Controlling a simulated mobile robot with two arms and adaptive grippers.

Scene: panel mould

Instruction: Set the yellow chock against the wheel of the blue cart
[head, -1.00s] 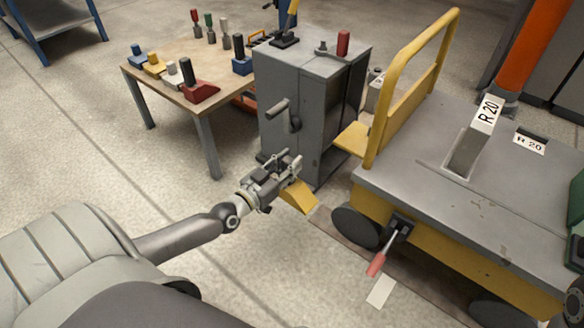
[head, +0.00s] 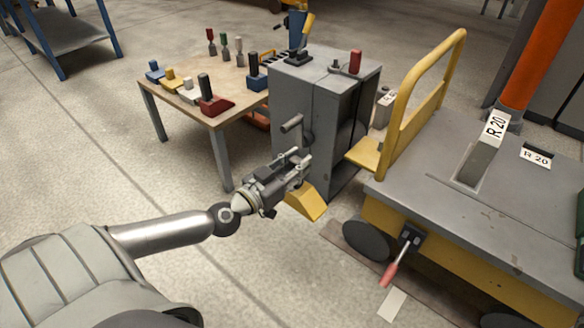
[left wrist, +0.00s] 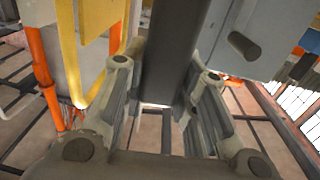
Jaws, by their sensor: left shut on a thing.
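The yellow chock (head: 306,201), a wedge, hangs below my left gripper (head: 293,168) in the head view, in front of the grey cabinet. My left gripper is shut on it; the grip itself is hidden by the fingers. In the left wrist view a dark grey bar (left wrist: 172,45) stands between the fingers. The chock is apart from the nearest dark wheel (head: 367,240) of the cart (head: 450,215), left of it. This cart has a grey deck and yellow sides; I make out no blue cart. My right gripper is not in view.
The grey cabinet (head: 292,125) with a crank stands right behind the gripper. A wooden table (head: 225,88) holds several coloured blocks with handles. A red-handled lever (head: 390,274) sticks out from the cart's side.

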